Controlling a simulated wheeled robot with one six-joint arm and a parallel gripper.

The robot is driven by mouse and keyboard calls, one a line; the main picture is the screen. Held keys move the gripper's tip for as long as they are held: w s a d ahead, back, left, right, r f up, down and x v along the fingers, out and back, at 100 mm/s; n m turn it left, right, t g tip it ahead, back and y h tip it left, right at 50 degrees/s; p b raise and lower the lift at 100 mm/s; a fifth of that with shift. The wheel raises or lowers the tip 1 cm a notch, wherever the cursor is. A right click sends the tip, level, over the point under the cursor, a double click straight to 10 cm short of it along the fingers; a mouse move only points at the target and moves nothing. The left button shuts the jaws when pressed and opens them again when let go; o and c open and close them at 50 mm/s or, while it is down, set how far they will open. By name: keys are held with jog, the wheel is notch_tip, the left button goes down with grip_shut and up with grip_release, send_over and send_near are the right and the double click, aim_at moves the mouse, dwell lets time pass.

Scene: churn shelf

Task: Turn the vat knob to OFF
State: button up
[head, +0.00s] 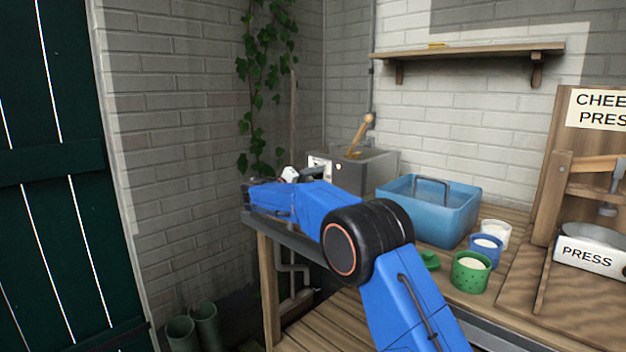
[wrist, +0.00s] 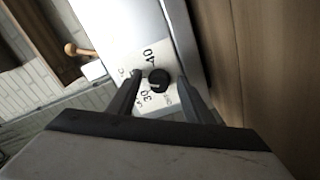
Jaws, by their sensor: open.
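The vat knob (wrist: 158,81) is a round black dial in the wrist view. It sits on a white plate (wrist: 128,57) marked with 30, 40 and other lettering too small to read surely. My gripper (wrist: 158,88) is open, with one dark finger on each side of the knob. I cannot tell whether the fingers touch it. In the head view the grey metal vat (head: 372,172) stands at the back of the bench with a wooden-handled tool in it. My blue arm reaches across its front, and the knob is hidden there.
A blue tub (head: 462,212) stands right of the vat. Small cups, including a green one (head: 470,272), stand in front of it. The cheese press (head: 590,245) is at the far right. A wall shelf (head: 470,50) hangs above. Green boots (head: 205,322) stand on the floor at left.

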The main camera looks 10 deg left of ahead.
jog(key=c, duration=1)
jog(key=shift+n, duration=0.3)
jog(key=n, duration=0.4)
jog(key=shift+r+n, duration=0.1)
jog(key=shift+n, duration=0.2)
jog(key=n, duration=0.5)
jog(key=shift+r, duration=0.1)
jog(key=n, duration=0.6)
jog(key=shift+a+r+n, duration=0.1)
jog(key=shift+n, duration=0.3)
jog(key=n, duration=0.7)
jog(key=shift+w+a, duration=0.1)
